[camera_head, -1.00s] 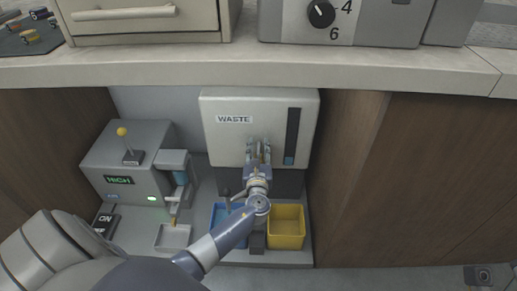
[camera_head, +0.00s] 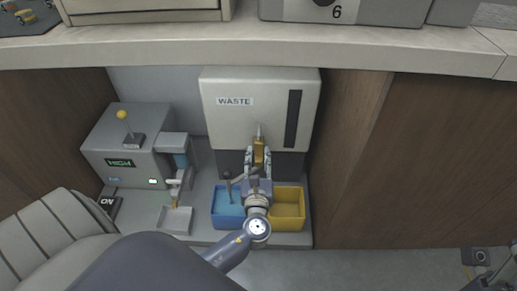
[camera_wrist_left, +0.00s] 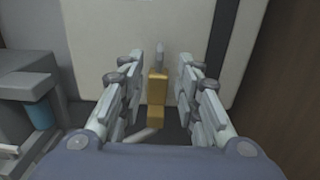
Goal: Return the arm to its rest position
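My left gripper (camera_head: 258,160) is in front of the white waste box (camera_head: 250,130), above the two trays. Its fingers are open. Between them is an upright gold piece with a pointed grey tip (camera_head: 259,153); it also shows in the left wrist view (camera_wrist_left: 157,95), with a gap to the fingers on each side. What the gold piece is fixed to is hidden. My left arm (camera_head: 238,250) reaches up from the bottom of the head view.
A blue tray (camera_head: 215,222) and a yellow tray (camera_head: 302,222) stand below the waste box. A grey machine (camera_head: 120,160) marked HIGH stands at left, with a small grey tray (camera_head: 175,233) before it. The counter edge (camera_head: 250,53) overhangs above; wooden panels flank the recess.

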